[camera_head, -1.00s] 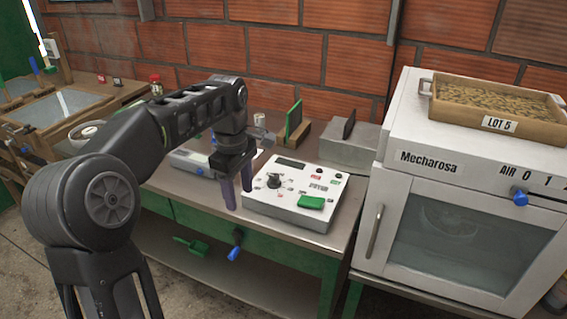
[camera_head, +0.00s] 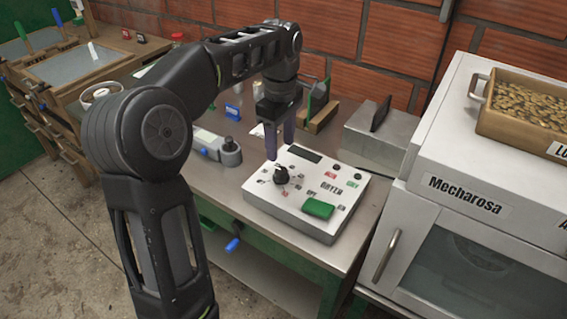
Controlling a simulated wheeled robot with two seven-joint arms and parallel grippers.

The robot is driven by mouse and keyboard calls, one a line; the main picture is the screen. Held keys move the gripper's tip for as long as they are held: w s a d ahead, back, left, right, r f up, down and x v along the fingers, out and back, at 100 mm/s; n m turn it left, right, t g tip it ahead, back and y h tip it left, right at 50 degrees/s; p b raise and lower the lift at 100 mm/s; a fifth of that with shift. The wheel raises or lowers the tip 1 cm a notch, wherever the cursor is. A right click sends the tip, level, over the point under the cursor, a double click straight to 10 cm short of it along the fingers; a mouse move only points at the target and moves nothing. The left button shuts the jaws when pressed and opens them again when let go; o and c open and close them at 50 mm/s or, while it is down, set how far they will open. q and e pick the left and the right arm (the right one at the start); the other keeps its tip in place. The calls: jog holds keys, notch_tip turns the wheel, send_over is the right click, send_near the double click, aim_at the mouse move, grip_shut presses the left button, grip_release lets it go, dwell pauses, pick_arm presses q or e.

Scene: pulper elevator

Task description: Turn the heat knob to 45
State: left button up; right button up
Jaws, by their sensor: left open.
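The white control box (camera_head: 265,208) marked DRYER stands on the metal bench. A black knob (camera_head: 281,175) sits on its upper left face with small markings around it; I cannot read its setting. A dark display, small red and green labels and a green block (camera_head: 318,208) are also on the box. My left gripper (camera_head: 280,149) points down above the back left part of the box, by the knob. Its purple fingers are apart and empty. Whether the fingers touch anything is hard to tell. My right gripper is not in view.
A white oven (camera_head: 455,190) marked Mecharosa stands at the right, with a tray of beans (camera_head: 520,139) on top. A grey metal box (camera_head: 376,140) is behind the control box. A grey device (camera_head: 215,147) lies to its left.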

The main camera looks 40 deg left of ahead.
aim_at(281, 170)
pick_arm(q)
jog(key=shift+f+b, duration=0.4)
notch_tip(281, 170, down, 3)
jog(key=shift+r+b, duration=0.1)
jog(key=shift+b, duration=1.1)
notch_tip(281, 170, down, 3)
jog(key=shift+f, duration=0.65)
jog(key=shift+c, duration=0.2)
grip_shut()
